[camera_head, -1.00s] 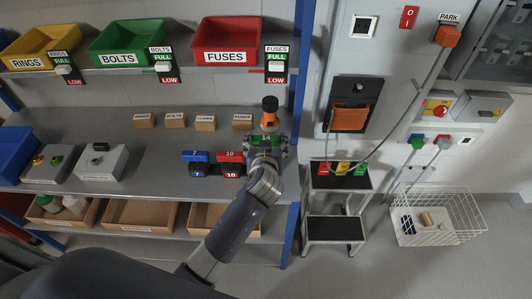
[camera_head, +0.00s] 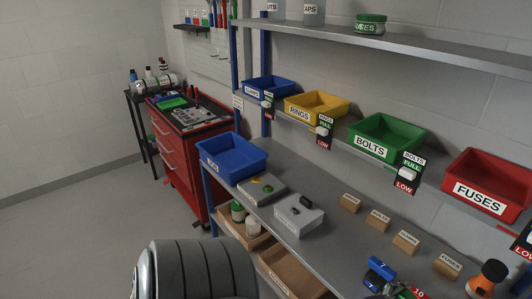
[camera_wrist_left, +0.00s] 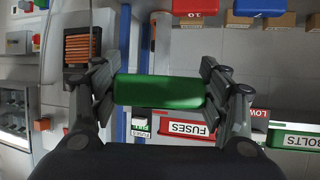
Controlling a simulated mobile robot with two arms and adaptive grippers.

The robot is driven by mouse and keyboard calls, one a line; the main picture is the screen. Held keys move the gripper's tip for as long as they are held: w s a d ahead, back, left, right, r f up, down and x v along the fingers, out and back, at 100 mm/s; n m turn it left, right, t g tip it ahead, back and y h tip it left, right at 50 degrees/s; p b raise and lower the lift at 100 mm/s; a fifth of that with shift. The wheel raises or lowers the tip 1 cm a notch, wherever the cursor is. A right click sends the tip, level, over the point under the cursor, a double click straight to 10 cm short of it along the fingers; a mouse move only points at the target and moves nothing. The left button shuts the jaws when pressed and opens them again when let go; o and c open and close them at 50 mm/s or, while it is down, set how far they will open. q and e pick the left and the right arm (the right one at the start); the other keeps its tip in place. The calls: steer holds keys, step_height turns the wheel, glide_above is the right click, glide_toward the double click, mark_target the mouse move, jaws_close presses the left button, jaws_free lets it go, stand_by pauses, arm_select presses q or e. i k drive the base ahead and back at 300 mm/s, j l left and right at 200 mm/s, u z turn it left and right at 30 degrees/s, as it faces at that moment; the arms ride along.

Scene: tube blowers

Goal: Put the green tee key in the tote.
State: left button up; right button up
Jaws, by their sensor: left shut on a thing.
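In the left wrist view, my left gripper (camera_wrist_left: 160,84) is shut on the green tee key (camera_wrist_left: 160,93), with a finger at each end of its visible green block. The rest of the key is hidden. My right gripper is not in view.
Blue (camera_head: 381,268) and red (camera_head: 408,291) tee keys stand on the grey bench (camera_head: 345,238). Bins line the shelf above. A red tool cabinet (camera_head: 176,165) stands left; floor beside it is clear.

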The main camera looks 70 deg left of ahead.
mark_target(224, 157)
steer(key=k+j, duration=0.1)
steer(key=j, duration=0.4)
steer(key=k+j, duration=0.15)
steer(key=j, duration=0.35)
steer(key=k+j, duration=0.1)
steer(key=j, duration=0.35)
steer(key=k+j, duration=0.1)
steer(key=j, duration=0.4)
steer(key=k+j, duration=0.15)
steer(key=j, duration=0.35)
steer(key=k+j, duration=0.1)
steer(key=j, duration=0.4)
steer(key=k+j, duration=0.15)
steer(key=j, duration=0.35)
steer(key=k+j+u, duration=0.1)
steer(key=j, duration=0.35)
